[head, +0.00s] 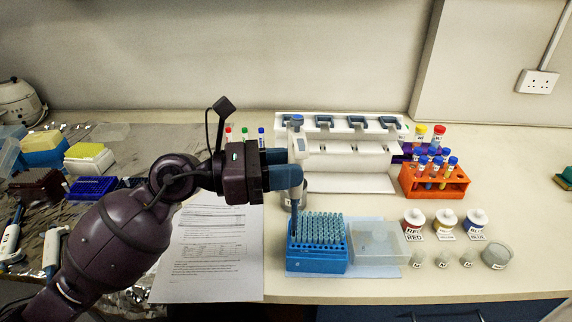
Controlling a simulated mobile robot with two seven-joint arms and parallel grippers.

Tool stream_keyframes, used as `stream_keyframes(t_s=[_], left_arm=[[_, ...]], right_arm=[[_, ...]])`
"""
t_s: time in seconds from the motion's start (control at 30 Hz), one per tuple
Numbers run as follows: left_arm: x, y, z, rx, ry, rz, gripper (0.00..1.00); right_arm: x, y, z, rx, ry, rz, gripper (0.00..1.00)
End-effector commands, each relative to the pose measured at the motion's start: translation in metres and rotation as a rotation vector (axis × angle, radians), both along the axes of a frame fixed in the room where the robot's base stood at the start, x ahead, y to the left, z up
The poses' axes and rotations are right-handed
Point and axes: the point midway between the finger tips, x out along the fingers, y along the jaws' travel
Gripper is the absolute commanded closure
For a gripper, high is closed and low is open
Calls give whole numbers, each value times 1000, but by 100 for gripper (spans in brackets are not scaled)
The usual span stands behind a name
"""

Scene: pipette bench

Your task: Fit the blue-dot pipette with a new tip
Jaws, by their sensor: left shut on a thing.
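My left gripper (283,168) is shut on a white and blue-grey pipette (297,148) and holds it upright. The pipette's lower end is over the left part of a blue tip rack (318,263), close to the tips. I cannot tell whether its end touches a tip. A coloured dot on the pipette is too small to make out. The rack is open and holds many teal tips (322,227). Its clear lid (378,242) lies to the right. My right gripper is not in view.
A white pipette stand (350,150) with several blue-grey holders is behind the rack. An orange tube rack (435,185) stands to the right. Red, yellow and blue labelled jars (445,224) and small cups are right of the lid. A printed sheet (210,255) lies left of the rack.

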Motion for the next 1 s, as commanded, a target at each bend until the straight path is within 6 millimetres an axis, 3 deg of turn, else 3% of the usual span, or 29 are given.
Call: stream_keyframes(t_s=[0.4,1.0], left_arm=[[0,0,-9,0,1,0,100],[0,0,-10,0,1,0,100]], right_arm=[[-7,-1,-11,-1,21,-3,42],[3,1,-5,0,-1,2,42]])
